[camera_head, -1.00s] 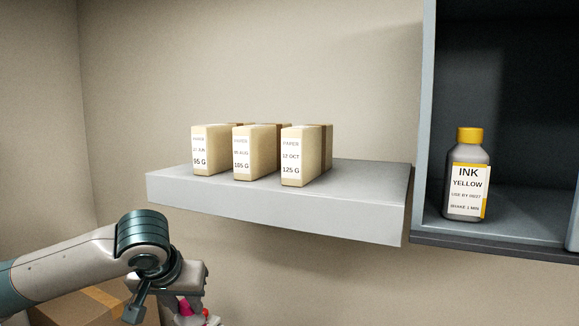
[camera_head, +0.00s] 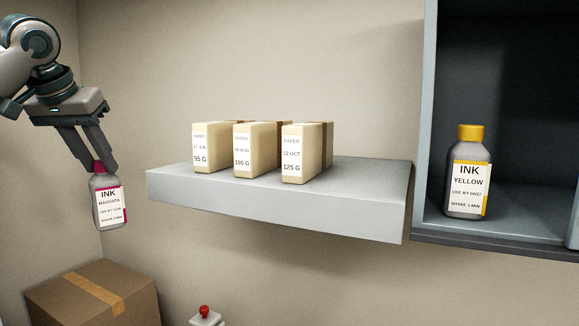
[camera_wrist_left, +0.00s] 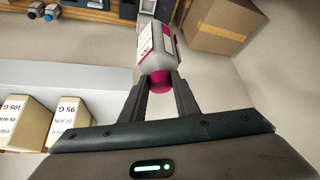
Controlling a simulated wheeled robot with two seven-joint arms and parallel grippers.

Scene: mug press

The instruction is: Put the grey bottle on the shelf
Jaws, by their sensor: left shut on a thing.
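A grey bottle with a magenta cap and a label reading INK MAGENTA (camera_head: 108,205) hangs in the air left of the shelf, nearly upright. My left gripper (camera_head: 98,165) is shut on its cap from above. The bottle also shows in the left wrist view (camera_wrist_left: 152,50), between the fingers (camera_wrist_left: 160,90). The light grey wall shelf (camera_head: 275,207) carries several paper packs (camera_head: 252,148); its bare left end is beside the bottle, with a gap between. A second grey bottle, with a yellow cap and INK YELLOW label (camera_head: 467,175), stands in the cabinet at right. My right gripper is out of view.
The dark-backed cabinet (camera_head: 430,120) adjoins the shelf's right end. A cardboard box (camera_head: 95,295) sits below at left, and a red button on a pale housing (camera_head: 205,313) shows at the bottom. The shelf has free room right of the packs and a narrow strip at left.

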